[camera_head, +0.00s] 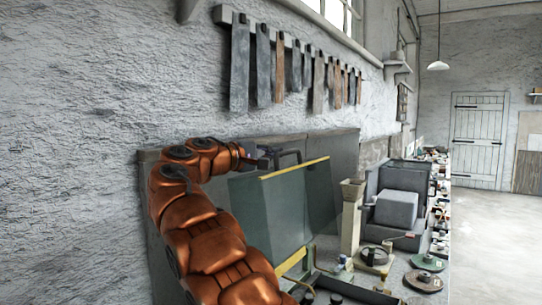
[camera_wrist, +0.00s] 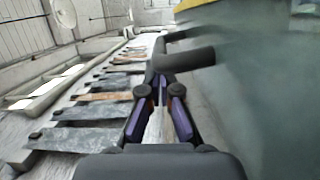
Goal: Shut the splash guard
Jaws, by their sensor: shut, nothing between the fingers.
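The splash guard (camera_head: 272,215) is a greenish see-through panel with a yellow strip along its top edge. It stands raised and slightly tilted in front of a grey back panel, and my arm covers its lower left. In the wrist view the guard (camera_wrist: 262,100) fills the right side, with its yellow edge at the top. My gripper (camera_head: 264,160) is at the guard's upper left corner, close to a dark bar behind the top edge. The wrist view shows my gripper (camera_wrist: 158,88) shut and empty, just short of the dark bar (camera_wrist: 186,61). Contact cannot be told.
A grey block (camera_head: 396,209) sits in a dark grey housing right of the guard. A pale post (camera_head: 352,217) stands between them. Flat strips (camera_head: 240,65) hang on the wall above. The floor at right is clear.

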